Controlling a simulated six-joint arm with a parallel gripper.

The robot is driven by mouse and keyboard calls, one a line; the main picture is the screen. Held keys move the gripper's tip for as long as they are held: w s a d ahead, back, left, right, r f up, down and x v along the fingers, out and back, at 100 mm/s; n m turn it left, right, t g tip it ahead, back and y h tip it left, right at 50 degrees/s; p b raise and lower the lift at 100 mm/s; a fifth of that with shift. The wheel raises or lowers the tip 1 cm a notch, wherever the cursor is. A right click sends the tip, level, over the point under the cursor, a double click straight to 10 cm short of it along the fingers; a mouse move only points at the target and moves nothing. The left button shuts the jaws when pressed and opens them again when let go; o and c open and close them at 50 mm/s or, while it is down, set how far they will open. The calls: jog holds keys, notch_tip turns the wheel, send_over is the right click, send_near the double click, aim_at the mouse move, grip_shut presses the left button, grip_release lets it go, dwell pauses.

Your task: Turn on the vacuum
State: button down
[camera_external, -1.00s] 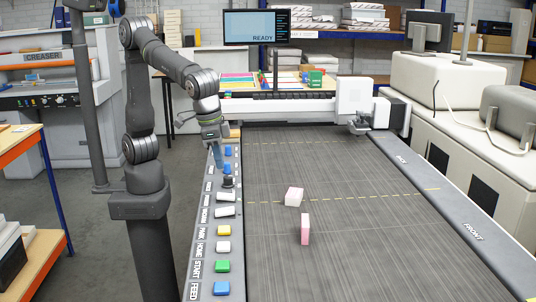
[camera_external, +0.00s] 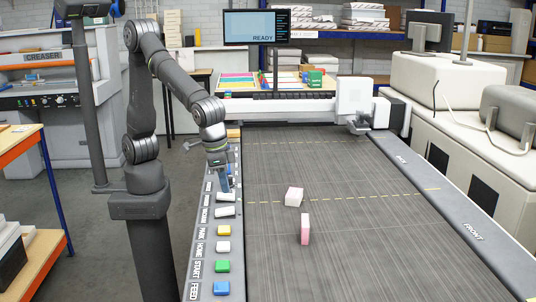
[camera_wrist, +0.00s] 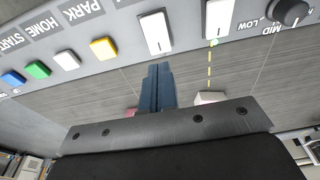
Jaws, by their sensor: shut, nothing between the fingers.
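The vacuum switch is a white rocker (camera_external: 225,211) beside the VACUUM label on the grey panel along the table's left edge. In the wrist view it is the white rocker (camera_wrist: 154,32) next to the yellow button, and I see no clear lit light on it. My gripper (camera_external: 225,189) is shut and empty, pointing down over the panel just beyond the vacuum switch, close to the other white rocker. In the wrist view its blue-grey fingertips (camera_wrist: 157,68) are together, with the vacuum rocker ahead of them. I cannot tell whether they touch anything.
The other white rocker (camera_wrist: 217,18) has a green light by its end. A dark knob (camera_wrist: 290,11) sits beyond it. The yellow PARK button (camera_external: 224,231), white HOME button (camera_external: 223,247) and green START button (camera_external: 222,266) line the near panel.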

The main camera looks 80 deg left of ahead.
aim_at(226, 209)
jog(key=f, duration=0.3)
jog(key=w+f, duration=0.1)
jog(key=f, duration=0.1)
jog(key=shift+f, duration=0.3)
jog(key=shift+w+f+g, duration=0.25)
jog(key=shift+f+g, duration=0.2)
jog(key=shift+g, duration=0.15)
jog(key=shift+w+a+f+g, duration=0.1)
jog(key=shift+f+g, duration=0.1)
jog(key=shift+g, duration=0.4)
jog(key=shift+f, duration=0.25)
jog(key=shift+a, duration=0.1)
jog(key=shift+s+r, duration=0.25)
jog(key=shift+s, duration=0.45)
jog(key=w+r, duration=0.3)
jog(key=r, duration=1.1)
jog(key=shift+w+d+r, duration=0.25)
jog(key=shift+r, duration=0.05)
